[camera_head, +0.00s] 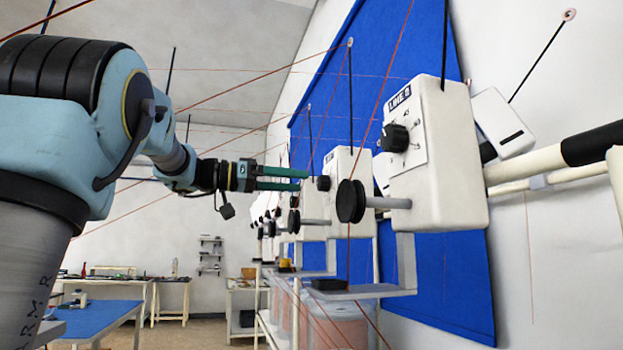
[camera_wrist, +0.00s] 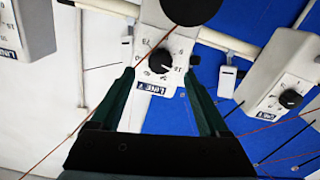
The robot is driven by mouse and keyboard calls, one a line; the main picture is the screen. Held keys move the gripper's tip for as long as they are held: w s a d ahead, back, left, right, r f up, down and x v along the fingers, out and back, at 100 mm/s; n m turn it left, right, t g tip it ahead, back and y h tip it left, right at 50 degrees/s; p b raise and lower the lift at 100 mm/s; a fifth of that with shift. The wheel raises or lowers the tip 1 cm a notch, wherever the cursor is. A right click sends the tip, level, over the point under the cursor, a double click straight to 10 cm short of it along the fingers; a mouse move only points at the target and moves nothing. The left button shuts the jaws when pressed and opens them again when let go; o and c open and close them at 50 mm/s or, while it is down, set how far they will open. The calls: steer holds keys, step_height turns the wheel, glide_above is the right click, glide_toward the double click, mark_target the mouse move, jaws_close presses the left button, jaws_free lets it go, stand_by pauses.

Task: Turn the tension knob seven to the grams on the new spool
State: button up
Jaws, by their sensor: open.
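The tension knob (camera_wrist: 160,61) is a black knob on a white box (camera_wrist: 172,40). The box's label (camera_wrist: 150,88) looks like LINE 7 and appears upside down in the wrist view. Printed scale marks surround the knob. My gripper (camera_wrist: 157,77) is open, with one dark green finger on each side of the knob and nothing held. In the head view my gripper (camera_head: 304,180) points right, its tips just short of a knob (camera_head: 323,183) on the second box in the row. I cannot tell whether the fingers touch it. I cannot pick out the new spool or its grams marking.
A nearer white box (camera_head: 440,150) with its own knob (camera_head: 395,137) and black disc (camera_head: 351,201) stands right of my arm. A neighbouring box (camera_wrist: 285,80) is right in the wrist view. Thin reddish lines cross the space around my arm. A blue-topped table (camera_head: 100,320) stands lower left.

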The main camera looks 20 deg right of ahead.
mark_target(319, 183)
steer(key=shift+s+d+p, duration=0.15)
steer(key=shift+d+p, duration=0.1)
steer(key=shift+d, duration=0.95)
steer(key=shift+s+d+p, duration=0.1)
steer(key=shift+d+p, duration=0.15)
steer(key=shift+d, duration=0.9)
jaws_close()
